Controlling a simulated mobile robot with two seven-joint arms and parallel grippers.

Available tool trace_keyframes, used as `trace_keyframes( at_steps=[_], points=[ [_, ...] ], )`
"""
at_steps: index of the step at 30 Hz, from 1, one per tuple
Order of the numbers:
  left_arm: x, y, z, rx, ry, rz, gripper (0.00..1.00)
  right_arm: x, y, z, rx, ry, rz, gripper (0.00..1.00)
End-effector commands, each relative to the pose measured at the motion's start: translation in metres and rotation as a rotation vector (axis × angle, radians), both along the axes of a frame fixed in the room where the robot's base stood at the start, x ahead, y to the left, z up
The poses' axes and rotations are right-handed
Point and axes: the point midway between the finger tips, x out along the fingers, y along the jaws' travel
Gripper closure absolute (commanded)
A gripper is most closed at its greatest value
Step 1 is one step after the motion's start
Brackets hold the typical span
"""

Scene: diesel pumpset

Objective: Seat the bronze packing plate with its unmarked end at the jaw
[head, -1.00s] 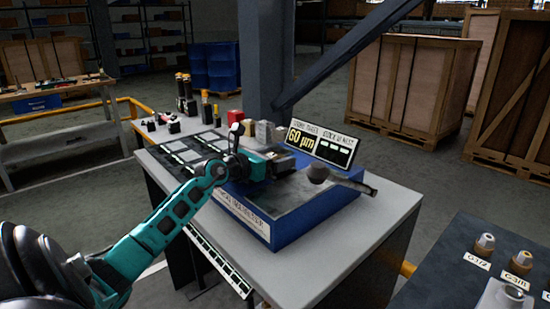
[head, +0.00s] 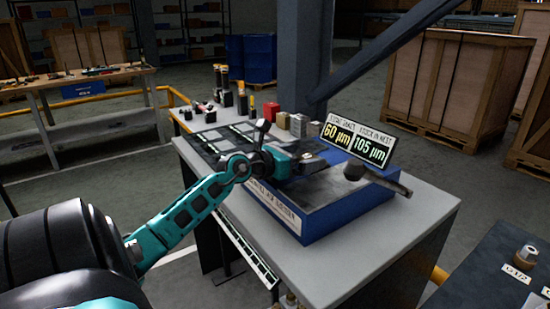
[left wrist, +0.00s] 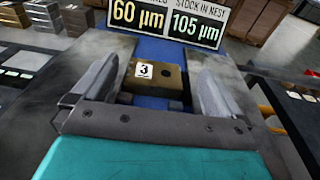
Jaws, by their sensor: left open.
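The bronze packing plate (left wrist: 172,80) lies on the blue fixture (head: 318,222) between the fingers of my left gripper (left wrist: 155,72) in the left wrist view. A white tag marked 3 is on its left part, and a dark hole shows toward its right end. The fingers are open, with a gap visible at the right. In the head view my left gripper (head: 318,160) is over the fixture and mostly hides the plate. The display (head: 356,145) behind reads 60 µm and, under stock in nest, 105 µm. The jaw cannot be made out clearly. My right gripper is not in view.
A tray with pale squares (head: 228,141), small blocks and bottles stand at the bench's back left. A blue-grey column (head: 302,60) and slanted beam are behind. Bare bench top lies in front.

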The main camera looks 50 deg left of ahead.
Motion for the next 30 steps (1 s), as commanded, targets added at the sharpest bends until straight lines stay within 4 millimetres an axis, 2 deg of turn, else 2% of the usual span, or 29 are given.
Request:
trace_keyframes(
  at_steps=[1, 15, 21, 30],
  points=[
    [-0.011, 0.000, -0.015, -0.007, 0.035, -0.001, 0.00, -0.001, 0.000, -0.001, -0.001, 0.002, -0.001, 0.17],
    [-0.080, 0.005, 0.011, 0.001, 0.002, 0.005, 0.00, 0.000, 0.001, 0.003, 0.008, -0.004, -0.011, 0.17],
    [-0.092, 0.006, 0.017, 0.006, -0.006, 0.006, 0.00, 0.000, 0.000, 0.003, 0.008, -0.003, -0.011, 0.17],
    [-0.093, 0.006, 0.019, 0.007, -0.009, 0.006, 0.00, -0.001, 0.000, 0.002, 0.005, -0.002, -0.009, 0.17]
  ],
)
